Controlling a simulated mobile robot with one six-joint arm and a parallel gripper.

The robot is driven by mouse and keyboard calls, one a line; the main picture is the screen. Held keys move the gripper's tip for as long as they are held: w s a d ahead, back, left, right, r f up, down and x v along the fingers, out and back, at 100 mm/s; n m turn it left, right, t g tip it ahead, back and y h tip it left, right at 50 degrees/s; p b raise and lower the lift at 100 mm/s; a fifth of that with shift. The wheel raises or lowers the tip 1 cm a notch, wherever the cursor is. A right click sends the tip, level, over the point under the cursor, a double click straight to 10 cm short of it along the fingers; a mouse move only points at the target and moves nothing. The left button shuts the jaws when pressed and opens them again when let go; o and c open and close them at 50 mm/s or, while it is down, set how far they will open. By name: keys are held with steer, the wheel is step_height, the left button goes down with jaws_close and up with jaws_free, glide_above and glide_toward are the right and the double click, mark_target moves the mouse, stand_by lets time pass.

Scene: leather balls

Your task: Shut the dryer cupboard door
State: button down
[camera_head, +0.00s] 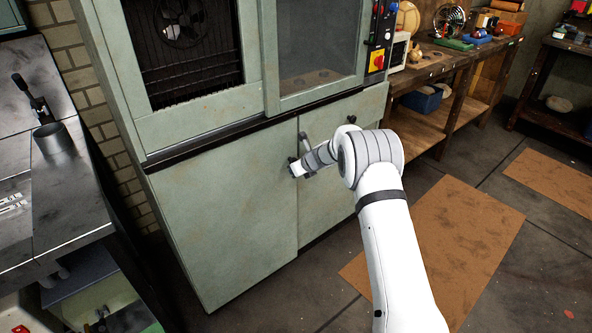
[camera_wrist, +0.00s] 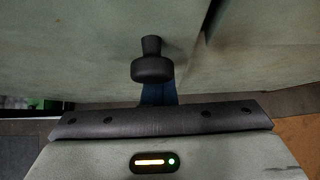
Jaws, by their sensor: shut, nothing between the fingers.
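The dryer cupboard is a pale green cabinet in the head view. Its left lower door (camera_head: 225,215) meets the right lower door (camera_head: 335,175) at an upright seam. The left door looks nearly flush; I cannot tell if it is fully shut. My gripper (camera_head: 294,169) is at the door front near this seam, below the dark ledge. In the wrist view a black round knob (camera_wrist: 152,68) stands out from a green panel, and my shut gripper (camera_wrist: 158,94) shows as a blue part just beyond it. Nothing is held. I cannot tell whether it touches the door or knob.
A metal workbench (camera_head: 60,205) stands close on the left. A wooden bench (camera_head: 440,125) with tools is at the back right. Brown mats (camera_head: 445,245) lie on the dark floor, which is open in front of the cupboard.

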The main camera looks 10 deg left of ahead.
steer(key=shift+w+a+r, duration=0.15)
steer(key=shift+a+r, duration=0.4)
steer(key=s+d+r+b, duration=0.2)
steer(key=s+d+r, duration=0.4)
steer(key=s+d, duration=0.25)
steer(key=s+d+r+m+t+h+p, duration=0.1)
steer(key=d+r+m+t+h+p, duration=0.1)
steer(key=d+r+m, duration=0.45)
steer(key=s+d+r+m+t+h+p, duration=0.1)
steer(key=d+r+m+t+h+p, duration=0.15)
steer(key=r+m, duration=0.65)
steer(key=s+d+r+m+h+p, duration=0.3)
steer(key=s+d+r+m+h, duration=0.1)
steer(key=s+d+r+m, duration=0.55)
steer(key=s+r+m+g+y+p, duration=0.1)
steer(key=s+m+g+p, duration=0.5)
steer(key=s+m, duration=1.4)
steer(key=s+g+y, duration=0.1)
steer(key=s+g, duration=0.1)
steer(key=s, duration=0.9)
steer(key=shift+s+a+r, duration=0.2)
steer(key=shift+a+r, duration=0.15)
steer(key=shift+r, duration=0.05)
